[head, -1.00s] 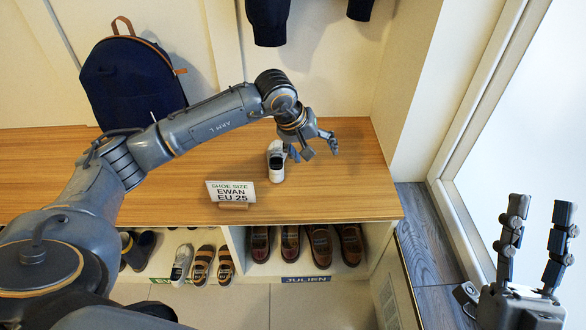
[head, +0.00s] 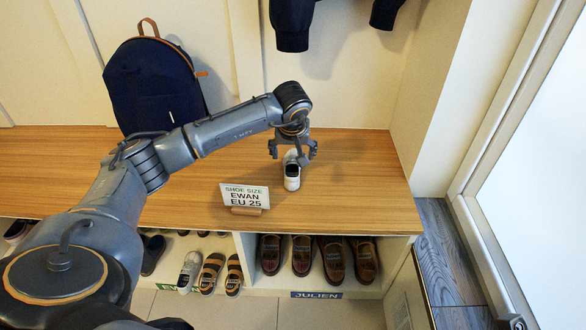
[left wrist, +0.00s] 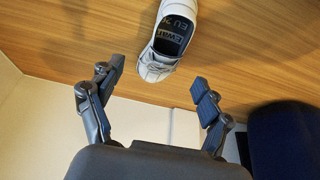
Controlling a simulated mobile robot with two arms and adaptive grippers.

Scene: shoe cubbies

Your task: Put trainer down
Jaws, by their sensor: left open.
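The white trainer (head: 291,172) stands upright on the wooden bench top (head: 350,185), behind and to the right of the shoe size sign. In the left wrist view the trainer (left wrist: 172,42) shows its dark insole with printed lettering, and its toe points toward my gripper. My left gripper (head: 293,152) is open just behind the trainer in the head view. Its two fingers (left wrist: 155,95) are spread wide in the left wrist view, with nothing between them and the trainer a little beyond the tips. My right gripper is out of view.
The shoe size sign (head: 243,198) reads "EWAN EU 25" and stands near the bench front. A dark blue backpack (head: 155,85) leans on the back wall. Cubbies below hold brown shoes (head: 302,256), sandals and a grey shoe (head: 189,270). Bench to the right is clear.

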